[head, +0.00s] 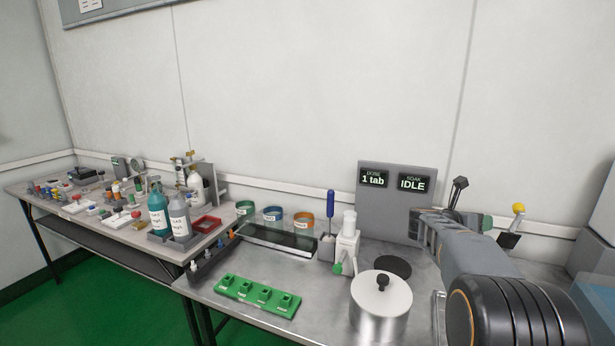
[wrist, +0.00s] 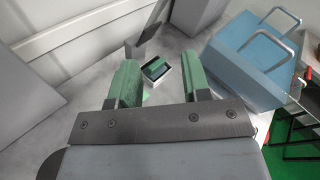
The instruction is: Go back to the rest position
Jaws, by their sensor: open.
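My gripper shows in the wrist view (wrist: 160,85) with its two green fingers apart and nothing between them. Beyond the fingertips, a small white open box (wrist: 157,70) with a dark green thing inside stands on the grey table. In the head view my arm reaches over the right part of the metal table (head: 330,270), and my gripper is mostly hidden behind it. A grey panel (head: 397,205) with displays reading "1 tab" and "IDLE" stands just left of my arm.
A steel pot (head: 381,310) with a lid stands near my arm's left side. A green rack (head: 257,296), colored jars (head: 272,217) and a white dispenser (head: 347,248) are farther left. A blue box with handles (wrist: 250,55) stands right of my gripper.

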